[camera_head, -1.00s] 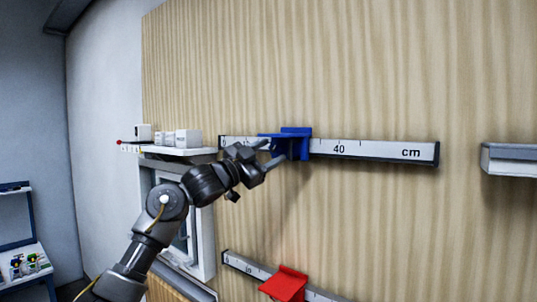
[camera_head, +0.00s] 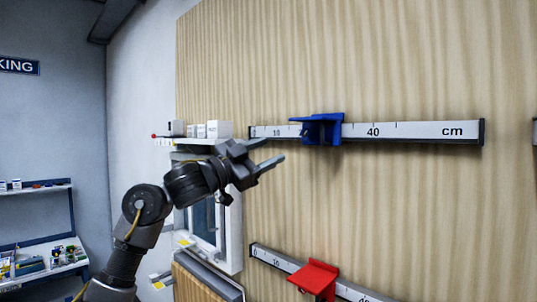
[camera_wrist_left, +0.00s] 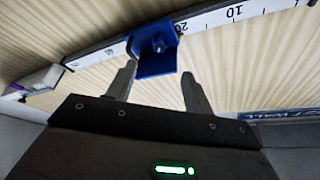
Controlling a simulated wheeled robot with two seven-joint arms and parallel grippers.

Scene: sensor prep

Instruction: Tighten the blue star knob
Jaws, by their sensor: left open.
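The blue slider (camera_head: 325,129) sits on the upper ruler rail (camera_head: 418,130) on the wooden wall, left of the 40 mark. In the left wrist view the blue slider (camera_wrist_left: 158,52) is beyond my fingertips and lies between them in the picture, near the 20 mark. A small dark blue knob (camera_wrist_left: 158,43) shows on its face there; its star shape is too small to tell. My left gripper (camera_head: 275,152) is open and empty, left of and slightly below the slider, apart from it. My right gripper is out of view.
A red slider (camera_head: 314,278) sits on a lower ruler rail (camera_head: 272,259). A white shelf with small boxes (camera_head: 218,129) stands left of the upper rail, behind my left arm. The wall between the two rails is clear.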

